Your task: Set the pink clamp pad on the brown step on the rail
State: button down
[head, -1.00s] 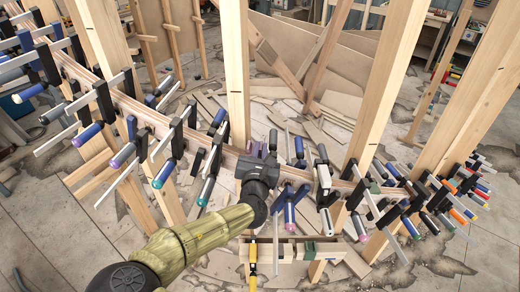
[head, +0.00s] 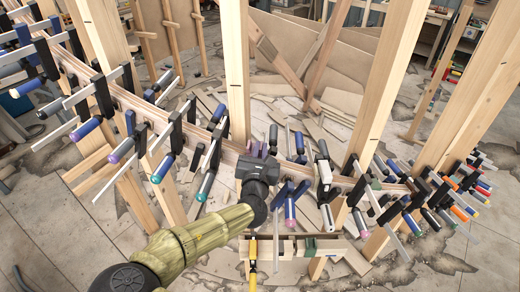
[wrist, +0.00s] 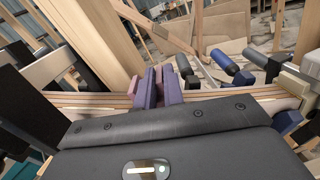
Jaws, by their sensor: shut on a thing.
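My gripper (head: 257,165) is at the curved rail (head: 230,158), just right of the tall middle post's foot. In the wrist view its narrow bluish-purple fingers (wrist: 162,86) are shut on a small mauve-pink block, which I take for the pink clamp pad (wrist: 173,88). The pad sits close over the rail (wrist: 110,100); I cannot tell whether it touches. In the head view my gripper mostly hides it. A tan-brown block on the rail at the right of the wrist view may be the brown step (wrist: 290,84); I cannot be sure.
Clamps crowd the rail on both sides, including a white-bodied one (head: 324,178) right of my gripper and a black one (head: 213,155) at left. Tall wooden posts (head: 237,70) rise behind. A low wooden trestle (head: 300,248) stands in front. Loose boards litter the floor.

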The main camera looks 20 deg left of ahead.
jog(key=shift+f, duration=0.35)
jog(key=c, duration=1.4)
grip_release()
jog(key=shift+c, duration=0.2)
jog(key=shift+s, duration=0.15)
